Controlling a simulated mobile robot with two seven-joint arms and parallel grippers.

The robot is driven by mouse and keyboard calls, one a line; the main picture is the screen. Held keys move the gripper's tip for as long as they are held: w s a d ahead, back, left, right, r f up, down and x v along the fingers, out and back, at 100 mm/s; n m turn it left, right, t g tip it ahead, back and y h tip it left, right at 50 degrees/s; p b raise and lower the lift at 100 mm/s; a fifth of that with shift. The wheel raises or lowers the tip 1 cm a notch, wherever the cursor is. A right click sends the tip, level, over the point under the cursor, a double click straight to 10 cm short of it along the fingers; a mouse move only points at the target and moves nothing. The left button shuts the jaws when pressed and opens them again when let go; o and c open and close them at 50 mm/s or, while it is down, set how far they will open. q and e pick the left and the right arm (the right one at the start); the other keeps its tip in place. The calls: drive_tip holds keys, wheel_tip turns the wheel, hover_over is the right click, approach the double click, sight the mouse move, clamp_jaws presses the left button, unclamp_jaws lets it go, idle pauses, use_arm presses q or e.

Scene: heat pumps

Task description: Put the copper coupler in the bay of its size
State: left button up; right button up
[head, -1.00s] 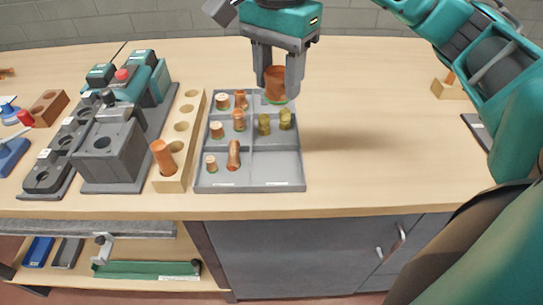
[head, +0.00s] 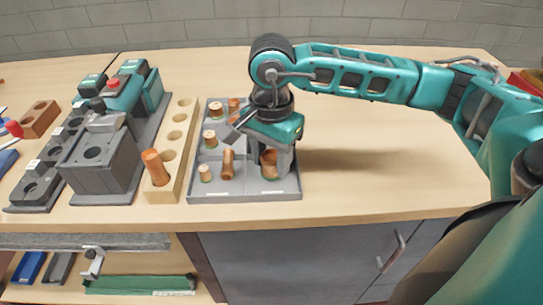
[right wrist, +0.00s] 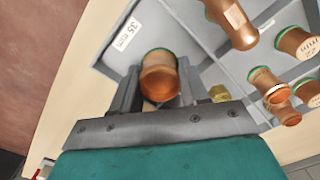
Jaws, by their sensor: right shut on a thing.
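The copper coupler (head: 268,165) is a wide copper piece in the front right bay of the grey divided tray (head: 245,198). My right gripper (head: 277,166) is shut on it, reaching down into that bay. In the right wrist view the coupler (right wrist: 160,78) has a green ring and sits between the fingers; a label reading 35 mm (right wrist: 127,33) is on the tray beside it. Whether the coupler touches the bay floor I cannot tell. Smaller copper fittings (head: 228,164) stand in the left bays. My right arm hides the back right bays. My left gripper is out of view.
A wooden block (head: 178,140) with holes and a copper piece (head: 156,167) stands left of the tray. Beyond it is a dark grey and teal fixture (head: 102,160). The bench right of the tray (head: 390,175) is clear.

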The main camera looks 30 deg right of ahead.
sight(271, 156)
drive_tip(key=shift+f, duration=0.1)
drive_tip(key=o, duration=0.6)
drive_tip(key=shift+f+b, duration=0.1)
drive_tip(key=shift+b, duration=0.2)
drive_tip(key=shift+o, duration=0.9)
drive_tip(key=shift+r+p, duration=0.25)
drive_tip(key=shift+p, duration=0.05)
drive_tip(key=shift+r, duration=0.35)
wheel_tip(271, 156, up, 11)
drive_tip(key=shift+r, duration=0.2)
